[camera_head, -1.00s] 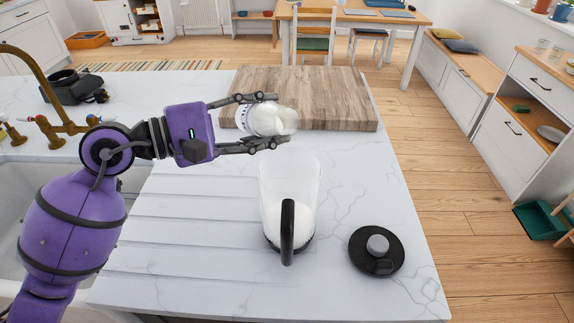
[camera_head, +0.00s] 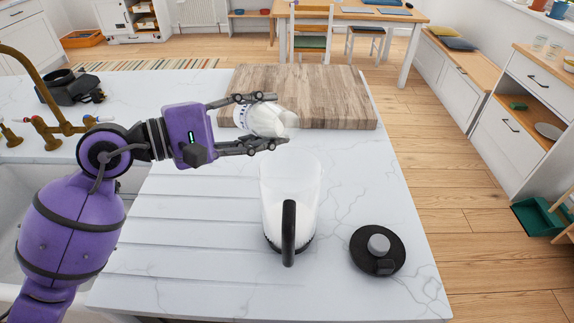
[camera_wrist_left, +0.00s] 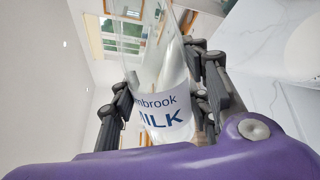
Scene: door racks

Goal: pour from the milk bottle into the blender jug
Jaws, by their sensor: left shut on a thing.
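The milk bottle (camera_head: 258,119) is clear with white milk in it and lies tipped over, its neck towards the right, above the blender jug. My left gripper (camera_head: 280,118) is shut on its body from the left, a finger on each side. In the left wrist view the bottle (camera_wrist_left: 165,105) shows a white label with blue lettering ending in "MILK", between the dark fingers. The blender jug (camera_head: 292,185) is clear with a black handle towards me and stands upright on the counter, white contents in its lower part. I cannot make out a stream. My right gripper is not in view.
A round black lid (camera_head: 377,251) with a grey knob lies on the counter right of the jug. A wooden board (camera_head: 325,95) lies behind the bottle. A brass tap (camera_head: 50,110) and sink are on the left. The marble counter (camera_head: 190,270) is clear in front.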

